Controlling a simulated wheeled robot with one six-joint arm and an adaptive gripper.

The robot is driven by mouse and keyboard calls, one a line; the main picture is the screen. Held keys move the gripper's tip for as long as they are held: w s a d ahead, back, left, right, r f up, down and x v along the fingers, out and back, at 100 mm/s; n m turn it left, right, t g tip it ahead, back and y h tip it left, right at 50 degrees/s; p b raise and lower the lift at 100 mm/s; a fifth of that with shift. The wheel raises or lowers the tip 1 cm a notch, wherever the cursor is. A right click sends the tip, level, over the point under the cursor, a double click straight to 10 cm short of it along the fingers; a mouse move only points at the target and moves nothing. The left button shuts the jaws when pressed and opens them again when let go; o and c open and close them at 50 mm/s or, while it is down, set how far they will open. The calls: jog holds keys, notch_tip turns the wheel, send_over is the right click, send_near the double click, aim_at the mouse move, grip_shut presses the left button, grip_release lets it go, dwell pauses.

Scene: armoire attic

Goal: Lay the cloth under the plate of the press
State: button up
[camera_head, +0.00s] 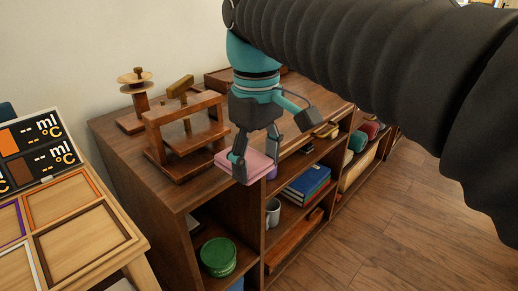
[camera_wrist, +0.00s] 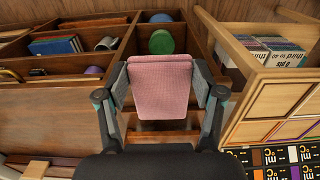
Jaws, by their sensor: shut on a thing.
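A folded pink cloth (camera_head: 257,170) is held in my gripper (camera_head: 255,158), with a finger at either side of it. It hangs above the right edge of the cabinet top, apart from the press. In the wrist view the cloth (camera_wrist: 160,88) lies flat between the two fingers. The wooden press (camera_head: 186,131) stands on the cabinet top, left of my gripper. It has a rectangular frame, a base and a screw with a handle on top.
A wooden spool stand (camera_head: 136,95) is behind the press on the cabinet top (camera_head: 120,137). A tray table (camera_head: 85,240) with framed compartments stands at the left.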

jog(key=shift+s, duration=0.1)
jog(key=shift+w+a+f, duration=0.5)
jog(key=shift+a+f, duration=0.05)
jog(key=shift+f, duration=0.25)
jog(key=shift+w+a+f, duration=0.5)
jog(key=shift+a+f, duration=0.05)
jog(key=shift+f, duration=0.2)
jog(key=shift+w+a+r, duration=0.15)
jog(key=shift+w+a, duration=0.1)
jog(key=shift+a, duration=0.05)
jog(key=shift+w+a+p, duration=1.1)
jog(key=shift+a, duration=0.25)
jog(key=shift+w+a+p, duration=1.05)
jog(key=shift+w+a, duration=0.05)
jog(key=shift+a, duration=0.2)
jog(key=shift+w+a, duration=0.4)
jog(key=shift+f, duration=0.25)
jog(key=shift+f, duration=0.1)
jog(key=o, duration=1.2)
